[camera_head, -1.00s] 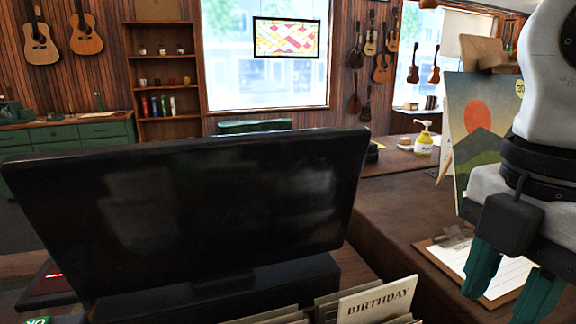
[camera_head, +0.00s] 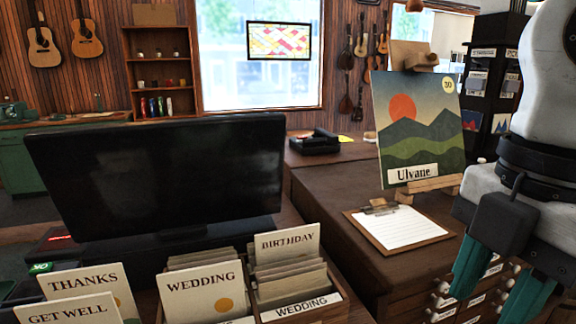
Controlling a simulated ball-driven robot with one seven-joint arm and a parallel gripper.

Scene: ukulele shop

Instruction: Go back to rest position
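My gripper (camera_head: 498,284) hangs at the right edge of the view, pointing down, with two teal fingers. The fingers are apart with a gap between them, and nothing shows held there. It is in front of a set of small drawers (camera_head: 452,312) with pale knobs. A clipboard with white paper (camera_head: 398,228) lies on the dark brown counter, left of my gripper and apart from it.
A black monitor (camera_head: 160,175) stands at the left. Card boxes with dividers such as WEDDING (camera_head: 200,292) fill the front. A landscape painting (camera_head: 420,130) stands on a small easel. A dark card rack (camera_head: 490,75) rises behind my arm. Bare counter (camera_head: 325,185) lies behind the clipboard.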

